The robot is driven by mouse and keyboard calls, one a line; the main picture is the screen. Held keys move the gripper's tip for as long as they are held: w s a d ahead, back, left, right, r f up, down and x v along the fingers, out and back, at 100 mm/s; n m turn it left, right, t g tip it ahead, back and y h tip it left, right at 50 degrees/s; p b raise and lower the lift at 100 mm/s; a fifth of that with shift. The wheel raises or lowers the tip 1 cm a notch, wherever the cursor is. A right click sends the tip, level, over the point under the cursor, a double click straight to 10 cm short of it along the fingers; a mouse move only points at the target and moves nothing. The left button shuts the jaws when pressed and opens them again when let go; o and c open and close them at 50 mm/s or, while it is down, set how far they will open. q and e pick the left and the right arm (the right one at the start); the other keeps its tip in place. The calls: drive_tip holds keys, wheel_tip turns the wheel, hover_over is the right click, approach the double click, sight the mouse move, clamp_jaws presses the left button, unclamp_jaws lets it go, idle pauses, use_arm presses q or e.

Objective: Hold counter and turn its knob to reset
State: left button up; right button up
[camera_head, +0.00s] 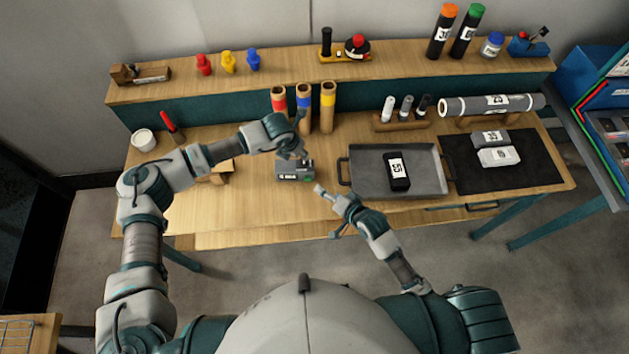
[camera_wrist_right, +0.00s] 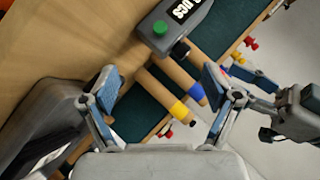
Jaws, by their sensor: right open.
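The counter (camera_head: 294,170) is a small grey box with a white label, on the wooden table left of the tray. In the right wrist view the counter (camera_wrist_right: 176,25) shows a green button (camera_wrist_right: 160,28) and a dark knob (camera_wrist_right: 180,49) at one end. My left gripper (camera_head: 291,153) points down at the counter's far side; its fingers partly cover it, and contact is unclear. My right gripper (camera_head: 328,211) is open and empty, to the right of and nearer than the counter. Its spread fingers show in the right wrist view (camera_wrist_right: 160,87), with the counter beyond them.
A grey tray (camera_head: 356,182) holding a dark labelled box (camera_head: 397,170) stands to the right. Upright cardboard tubes (camera_head: 303,115) with coloured bands stand behind the counter. A wooden piece (camera_head: 222,172) lies to the left. The table's front left is clear.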

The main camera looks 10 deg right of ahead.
sight(309, 179)
drive_tip(key=x, duration=1)
drive_tip(key=shift+w+a, duration=0.2)
drive_tip(key=shift+a, duration=0.05)
drive_tip(key=shift+w+a+f, duration=0.2)
drive_tip(key=shift+w+f, duration=0.3)
drive_tip(key=shift+w, duration=0.05)
drive_tip(key=shift+c, duration=0.2)
